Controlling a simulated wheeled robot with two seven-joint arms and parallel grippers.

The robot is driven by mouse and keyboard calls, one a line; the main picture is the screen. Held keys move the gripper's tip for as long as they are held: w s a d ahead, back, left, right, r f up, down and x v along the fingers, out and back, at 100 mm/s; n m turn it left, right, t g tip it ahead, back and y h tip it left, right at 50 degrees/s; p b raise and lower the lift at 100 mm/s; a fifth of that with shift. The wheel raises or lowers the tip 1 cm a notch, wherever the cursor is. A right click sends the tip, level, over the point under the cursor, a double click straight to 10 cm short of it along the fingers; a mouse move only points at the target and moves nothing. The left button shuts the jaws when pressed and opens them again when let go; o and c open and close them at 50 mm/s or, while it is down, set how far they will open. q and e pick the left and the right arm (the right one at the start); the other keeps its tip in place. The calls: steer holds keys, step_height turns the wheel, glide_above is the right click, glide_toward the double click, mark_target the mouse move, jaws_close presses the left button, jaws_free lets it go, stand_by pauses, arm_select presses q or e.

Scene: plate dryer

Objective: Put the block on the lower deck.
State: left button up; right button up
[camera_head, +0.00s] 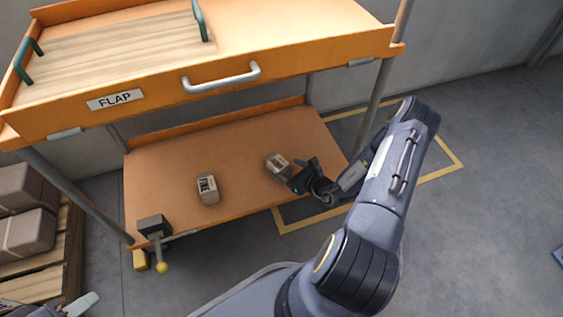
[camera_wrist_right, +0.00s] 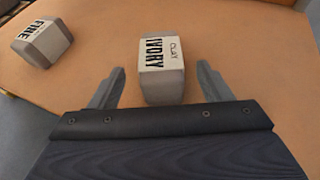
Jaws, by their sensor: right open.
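A block (camera_head: 278,166) labelled "IVORY CLAY" rests on the orange lower deck (camera_head: 240,145), towards its right side. It also shows in the right wrist view (camera_wrist_right: 162,75), with its label facing up. My right gripper (camera_head: 297,178) is beside this block; its fingers in the wrist view (camera_wrist_right: 160,88) are open, one on each side, with gaps between them and the block. Part of my left gripper (camera_head: 80,305) seems to show at the bottom left edge.
The upper deck (camera_head: 280,30) overhangs the lower one, with a "FLAP" sign, a grey handle (camera_head: 222,78) and a wooden panel (camera_head: 115,52) with green handles. A post (camera_head: 370,110) stands behind my right arm. Boxes on a pallet (camera_head: 30,210) are at left.

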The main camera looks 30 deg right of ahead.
steer(key=a+p+v, duration=0.1)
steer(key=v, duration=0.4)
steer(key=a+r+n+g+y, duration=0.3)
steer(key=a+r+n+y, duration=0.35)
steer(key=r, duration=0.65)
steer(key=a+r+n+g+y, duration=0.25)
steer(key=a+r+n, duration=0.45)
steer(key=r+n, duration=0.45)
steer(key=s+a+r+n+g+h, duration=0.2)
steer(key=s+a+r+n+g, duration=0.25)
steer(key=s+r+n, duration=0.45)
steer(key=s+d+n+t+h, duration=0.2)
steer(key=s+n+h, duration=0.3)
steer(key=s, duration=0.3)
steer(key=shift+s+d+r+n+t, duration=0.2)
steer(key=shift+s+d+n+t, duration=0.1)
steer(key=shift+s+d, duration=0.15)
steer(key=shift+r, duration=0.1)
step_height(320, 180, up, 35)
steer(key=p, duration=3.5)
steer(key=shift+r+p, duration=0.15)
steer(key=shift+p, duration=0.2)
